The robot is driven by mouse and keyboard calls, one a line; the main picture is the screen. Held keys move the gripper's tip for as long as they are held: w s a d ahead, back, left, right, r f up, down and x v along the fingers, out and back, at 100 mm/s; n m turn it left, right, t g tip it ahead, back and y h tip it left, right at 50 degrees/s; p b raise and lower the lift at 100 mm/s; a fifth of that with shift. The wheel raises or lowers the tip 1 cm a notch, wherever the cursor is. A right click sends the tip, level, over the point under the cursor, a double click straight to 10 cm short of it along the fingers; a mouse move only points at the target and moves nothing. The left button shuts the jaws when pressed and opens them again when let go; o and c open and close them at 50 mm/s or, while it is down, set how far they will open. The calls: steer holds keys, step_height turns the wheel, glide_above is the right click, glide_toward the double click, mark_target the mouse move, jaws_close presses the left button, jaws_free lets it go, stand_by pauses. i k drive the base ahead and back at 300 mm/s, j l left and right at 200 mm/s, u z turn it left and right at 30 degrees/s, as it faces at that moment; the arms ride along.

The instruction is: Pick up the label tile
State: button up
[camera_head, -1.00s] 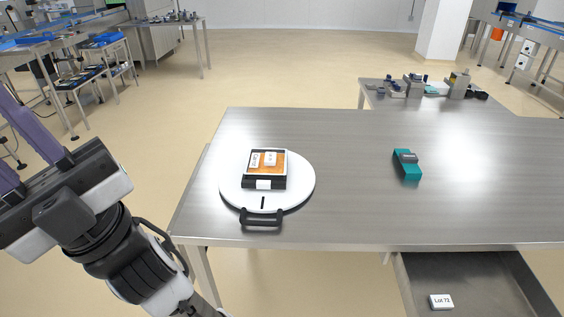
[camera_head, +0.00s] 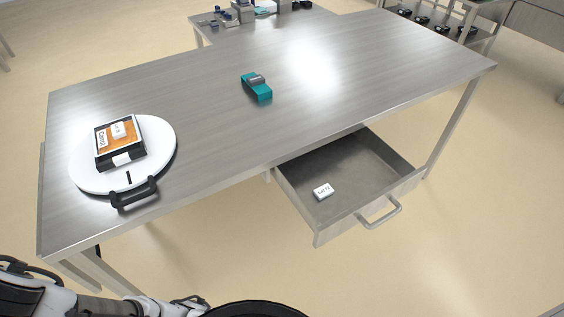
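A small white label tile marked "Lot 72" (camera_head: 323,191) lies flat in the open drawer (camera_head: 353,155), left of its middle. More white labelled pieces, one reading "Carrot" and one smaller (camera_head: 118,130), lie on the orange contents of a black tray (camera_head: 136,152). That tray sits on a round white plate (camera_head: 88,178) with a black handle, on the steel table's left end. My arm shows only in part at the bottom left edge. My gripper is outside the picture, so its state is hidden.
The steel table (camera_head: 200,112) is mostly clear, with a teal tool (camera_head: 257,89) near its middle. The drawer, with a front handle (camera_head: 380,212), sticks out below the table's front edge. A smaller table with equipment stands behind. Open floor lies in front.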

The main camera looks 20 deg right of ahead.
mark_target(118, 130)
steer(key=z, duration=0.7)
steer(key=u, duration=1.25)
